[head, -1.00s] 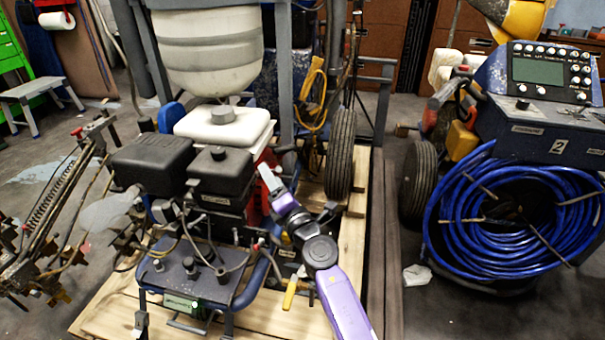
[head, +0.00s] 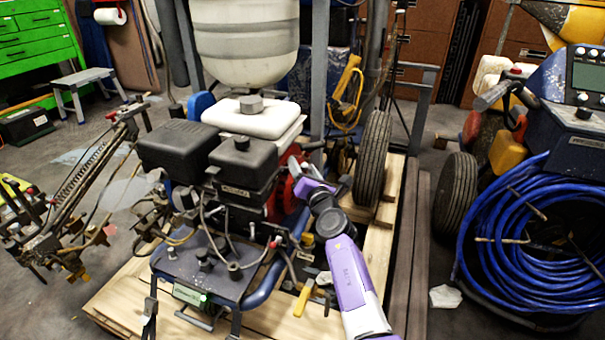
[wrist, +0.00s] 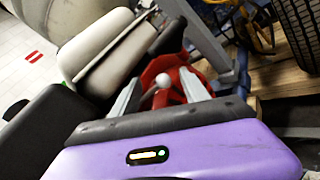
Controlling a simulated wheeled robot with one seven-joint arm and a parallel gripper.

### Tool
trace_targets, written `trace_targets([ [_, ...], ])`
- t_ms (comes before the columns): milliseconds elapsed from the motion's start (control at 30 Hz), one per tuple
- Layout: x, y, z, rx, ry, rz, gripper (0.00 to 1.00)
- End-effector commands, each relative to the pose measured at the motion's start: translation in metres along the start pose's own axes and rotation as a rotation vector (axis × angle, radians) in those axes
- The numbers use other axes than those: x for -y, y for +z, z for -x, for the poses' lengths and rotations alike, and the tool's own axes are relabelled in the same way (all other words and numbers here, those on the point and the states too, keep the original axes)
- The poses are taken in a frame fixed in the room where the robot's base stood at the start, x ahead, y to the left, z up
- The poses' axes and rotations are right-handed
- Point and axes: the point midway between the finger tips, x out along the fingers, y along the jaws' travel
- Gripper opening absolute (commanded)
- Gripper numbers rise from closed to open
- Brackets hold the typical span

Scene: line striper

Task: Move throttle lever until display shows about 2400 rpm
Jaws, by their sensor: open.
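The line striper's engine has black covers (head: 180,146) and a red side. A grey-white ball knob (wrist: 162,80) on a short stem, apparently the throttle lever, shows in the wrist view in front of the red engine part. My gripper (wrist: 158,92) is open, with one grey finger on each side of the knob; I cannot tell whether either touches it. In the head view my gripper (head: 298,170) is at the engine's right side, and the lever is not distinct there. A small green display (head: 190,294) sits on the striper's front panel; its digits are too small to read.
A white tank (head: 245,40) stands behind the engine. A black tyre (head: 372,158) is just right of my gripper. A second machine with a blue hose coil (head: 525,230) and a larger screen (head: 588,75) stands at right. A wooden pallet (head: 120,300) lies beneath the striper.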

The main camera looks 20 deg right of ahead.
Motion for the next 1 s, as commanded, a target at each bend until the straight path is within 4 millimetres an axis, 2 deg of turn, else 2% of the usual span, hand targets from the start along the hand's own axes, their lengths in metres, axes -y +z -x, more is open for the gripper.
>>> trace_targets([
  [167,0.0003,0.0001,-0.0083,0.001,0.0,0.0,0.54],
  [433,-0.0002,0.0008,-0.0089,0.0,0.0,0.0,0.54],
  [467,-0.0001,0.0008,-0.0088,0.0,0.0,0.0,0.5],
  [700,0.0005,0.0005,-0.0086,0.0,-0.001,0.0,0.03],
  [733,0.0006,0.0004,-0.0086,0.0,-0.001,0.0,0.0],
  [1000,0.0013,-0.001,-0.0083,-0.002,-0.002,0.003,0.0],
])
